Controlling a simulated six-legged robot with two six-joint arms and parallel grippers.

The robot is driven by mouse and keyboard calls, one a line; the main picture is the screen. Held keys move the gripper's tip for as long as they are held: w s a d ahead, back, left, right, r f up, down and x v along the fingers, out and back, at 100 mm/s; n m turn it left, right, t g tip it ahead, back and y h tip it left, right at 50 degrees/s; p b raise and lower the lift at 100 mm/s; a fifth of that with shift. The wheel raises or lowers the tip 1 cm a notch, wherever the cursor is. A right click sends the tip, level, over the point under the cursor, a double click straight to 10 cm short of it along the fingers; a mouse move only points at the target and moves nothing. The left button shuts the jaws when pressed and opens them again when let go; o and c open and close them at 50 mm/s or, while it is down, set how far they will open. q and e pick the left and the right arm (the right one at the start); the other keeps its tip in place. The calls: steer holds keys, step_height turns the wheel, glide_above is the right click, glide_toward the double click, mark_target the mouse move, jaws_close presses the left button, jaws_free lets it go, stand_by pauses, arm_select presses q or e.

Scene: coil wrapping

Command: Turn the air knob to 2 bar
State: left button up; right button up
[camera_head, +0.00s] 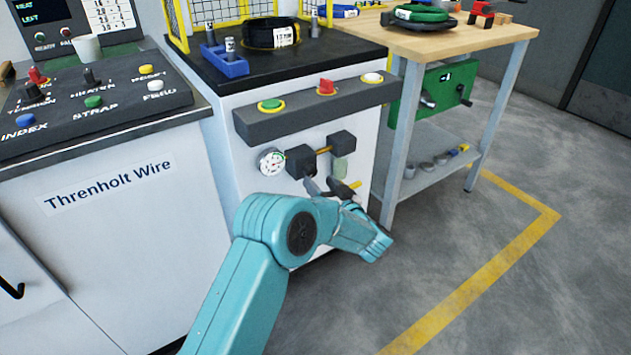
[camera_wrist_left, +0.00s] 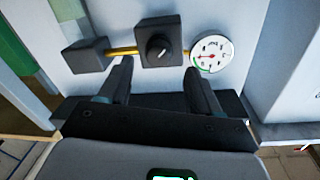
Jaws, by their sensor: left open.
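The air knob (camera_wrist_left: 159,47) is a small dark round knob on a black block (camera_wrist_left: 150,28) in the left wrist view. A brass pipe (camera_wrist_left: 122,51) joins that block to a second black block (camera_wrist_left: 84,55). The round white pressure gauge (camera_wrist_left: 211,53) sits beside the knob block; its needle is too small to read surely. In the head view the gauge (camera_head: 271,161) is on the white cabinet front, left of the black blocks (camera_head: 342,143). My left gripper (camera_wrist_left: 159,78) is open and empty, its fingers pointing toward the knob and apart from it. My right gripper is not in view.
Above the gauge, a dark panel (camera_head: 315,108) holds green, red and white buttons. A control desk (camera_head: 85,105) stands at the left. A wooden-topped workbench (camera_head: 440,38) stands at the right. The grey floor (camera_head: 540,280) at the lower right is clear.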

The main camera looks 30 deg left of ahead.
mark_target(312, 173)
arm_select(q)
steer(key=shift+b+x, duration=0.5)
steer(key=shift+x, duration=1.85)
steer(key=c, duration=1)
steer(key=shift+d, duration=0.1)
